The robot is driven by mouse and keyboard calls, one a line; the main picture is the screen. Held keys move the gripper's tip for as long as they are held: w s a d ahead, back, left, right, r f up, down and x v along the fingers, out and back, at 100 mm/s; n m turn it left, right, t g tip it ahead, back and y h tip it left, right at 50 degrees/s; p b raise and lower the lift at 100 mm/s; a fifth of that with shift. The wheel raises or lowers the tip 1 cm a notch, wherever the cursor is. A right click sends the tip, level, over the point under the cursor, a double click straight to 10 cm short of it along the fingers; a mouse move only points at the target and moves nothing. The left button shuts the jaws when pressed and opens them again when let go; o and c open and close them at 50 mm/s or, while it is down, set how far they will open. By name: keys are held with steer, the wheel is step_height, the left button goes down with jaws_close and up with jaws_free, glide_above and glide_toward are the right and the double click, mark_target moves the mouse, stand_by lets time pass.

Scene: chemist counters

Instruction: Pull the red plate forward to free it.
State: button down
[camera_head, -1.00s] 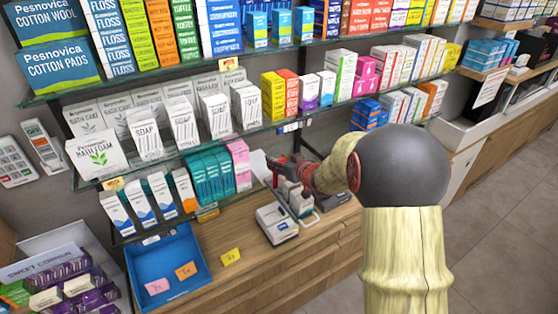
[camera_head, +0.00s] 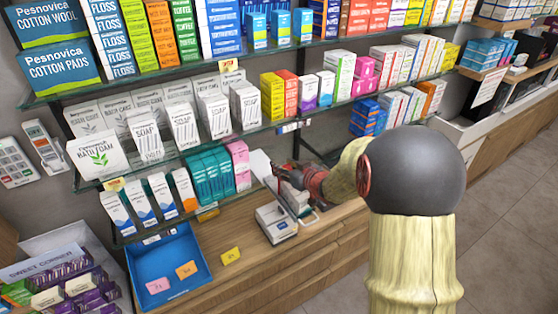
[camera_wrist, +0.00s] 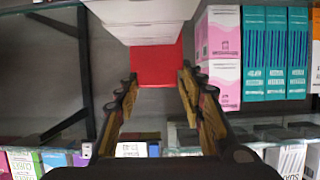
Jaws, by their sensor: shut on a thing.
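The red plate (camera_wrist: 157,62) shows in the wrist view as a flat red patch between and just beyond my fingertips. A white stacked thing (camera_wrist: 150,14) adjoins its far edge in that picture. My gripper (camera_wrist: 157,82) is shut on the red plate, with one finger at each side of it. In the head view my gripper (camera_head: 278,176) is low at the shelf, just above the wooden counter. I cannot make out the plate in that view.
A white device (camera_head: 277,222) stands on the counter (camera_head: 215,245) close below my gripper. Pink boxes (camera_head: 238,165) and teal boxes (camera_head: 210,177) stand to the left on the lower glass shelf. A blue tray (camera_head: 148,268) lies farther left. The floor (camera_head: 500,220) at right is clear.

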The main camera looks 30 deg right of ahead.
steer(key=shift+w+d, duration=0.1)
steer(key=shift+d, duration=0.05)
steer(key=c, duration=1.6)
jaws_free()
steer(key=shift+o, duration=1.3)
steer(key=shift+d, duration=0.2)
steer(key=shift+o, duration=0.8)
steer(key=shift+a, duration=0.1)
steer(key=v, duration=1.2)
